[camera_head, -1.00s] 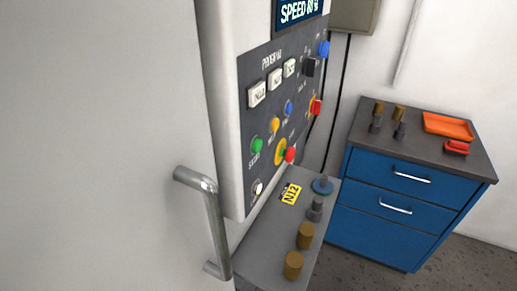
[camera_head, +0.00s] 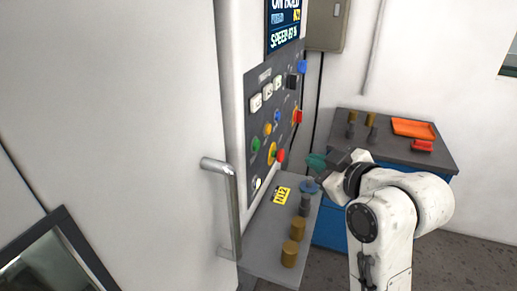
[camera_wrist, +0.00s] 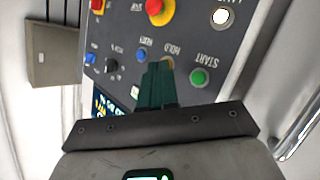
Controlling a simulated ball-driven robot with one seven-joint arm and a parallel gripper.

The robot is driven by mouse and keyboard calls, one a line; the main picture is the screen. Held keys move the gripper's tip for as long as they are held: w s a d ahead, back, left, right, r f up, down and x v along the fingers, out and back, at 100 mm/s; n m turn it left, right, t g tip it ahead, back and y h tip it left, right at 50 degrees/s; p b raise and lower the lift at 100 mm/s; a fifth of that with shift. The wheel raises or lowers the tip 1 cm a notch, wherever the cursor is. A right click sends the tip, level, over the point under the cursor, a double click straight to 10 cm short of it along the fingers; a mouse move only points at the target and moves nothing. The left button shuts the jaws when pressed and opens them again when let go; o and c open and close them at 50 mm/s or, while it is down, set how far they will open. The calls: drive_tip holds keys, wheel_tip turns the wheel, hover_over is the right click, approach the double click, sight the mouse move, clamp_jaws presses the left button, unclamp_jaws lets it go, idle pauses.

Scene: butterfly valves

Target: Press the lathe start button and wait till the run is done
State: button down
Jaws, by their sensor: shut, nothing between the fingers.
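The green start button (camera_head: 255,146) is at the lower left of the dark control panel (camera_head: 284,98) in the head view. In the wrist view the panel appears upside down, and the green button (camera_wrist: 198,77) under the START label is right of my fingers. My gripper (camera_head: 312,160) is shut and empty, its green fingers in front of the panel and to the right of the buttons in the head view. In the wrist view my gripper (camera_wrist: 158,68) points at the panel near the HOLD button, which its fingertips partly cover. A gap shows between gripper and panel in the head view.
A red emergency button (camera_head: 280,155) on a yellow ring sits near the green one. A door handle (camera_head: 232,205) stands out at the left. A grey shelf (camera_head: 262,232) below holds several brass and grey parts. A blue cabinet (camera_head: 328,226) stands behind my arm.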

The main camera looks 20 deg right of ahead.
sight(256, 145)
drive_tip(key=shift+a+r, duration=0.1)
drive_tip(key=shift+r, duration=0.35)
drive_tip(key=w+a+b, duration=0.1)
drive_tip(key=w+a, duration=0.4)
drive_tip(key=a, duration=0.2)
drive_tip(key=shift+w, duration=0.15)
drive_tip(key=shift+a, duration=0.1)
idle(2.1)
drive_tip(key=shift+w+a, duration=0.2)
drive_tip(key=shift+a, duration=0.05)
